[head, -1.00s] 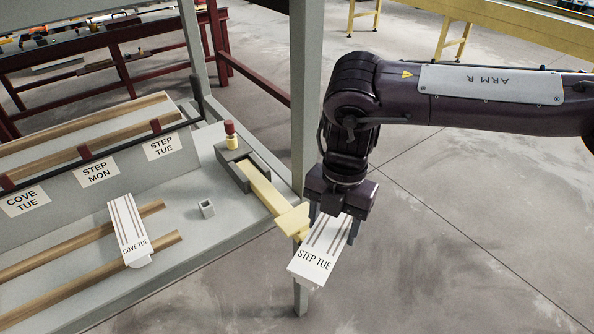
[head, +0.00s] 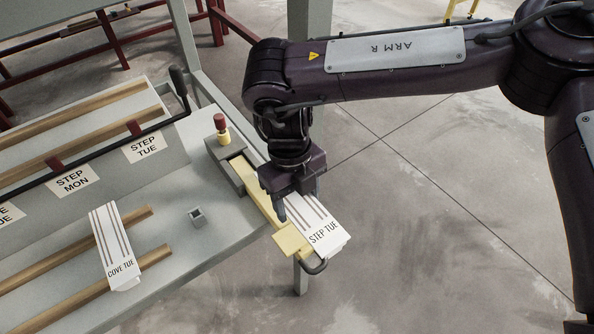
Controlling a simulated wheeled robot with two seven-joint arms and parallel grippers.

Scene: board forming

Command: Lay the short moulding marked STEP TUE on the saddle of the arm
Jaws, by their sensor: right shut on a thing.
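The short white moulding marked STEP TUE (head: 324,232) has dark grooves along it. My right gripper (head: 299,208) is shut on it, with fingers pointing down. The moulding lies beside and partly over the right side of the yellow arm (head: 259,192), near that arm's broad yellow end plate (head: 293,241), which looks like the saddle. I cannot tell whether the moulding touches it. My left gripper is not in view.
A white moulding marked COVE TUE (head: 112,245) lies across wooden rails (head: 148,262) on the grey bench. An upright panel bears STEP TUE (head: 145,147) and STEP MON (head: 73,182) labels. A red-topped knob (head: 221,125) and small square cup (head: 198,216) stand nearby. Open floor lies right.

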